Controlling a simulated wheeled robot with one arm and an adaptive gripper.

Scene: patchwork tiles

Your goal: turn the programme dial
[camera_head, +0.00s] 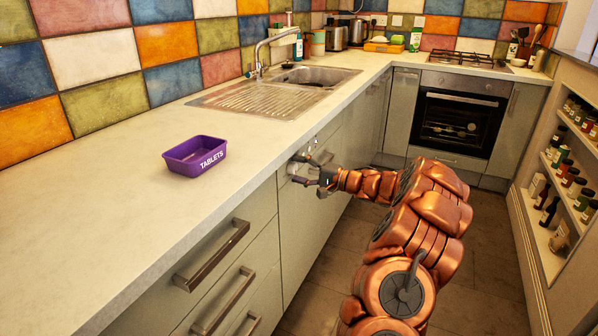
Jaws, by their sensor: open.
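A pale front panel (300,222) sits under the counter, just right of the drawers. A small light-coloured part, which looks like the dial (294,166), shows near its top edge, just below the counter edge. My gripper (303,171) is at this spot, with its fingers apart and pointing left at the panel. The fingers cover part of the dial. I cannot tell whether they touch it or which way the dial points.
The counter edge (240,192) runs just above my gripper. A purple tub marked TABLETS (181,155) stands on the counter. Drawer handles (212,257) stick out at lower left. A sink (300,76) and an oven (455,120) are further back. Open shelves (572,170) line the right side.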

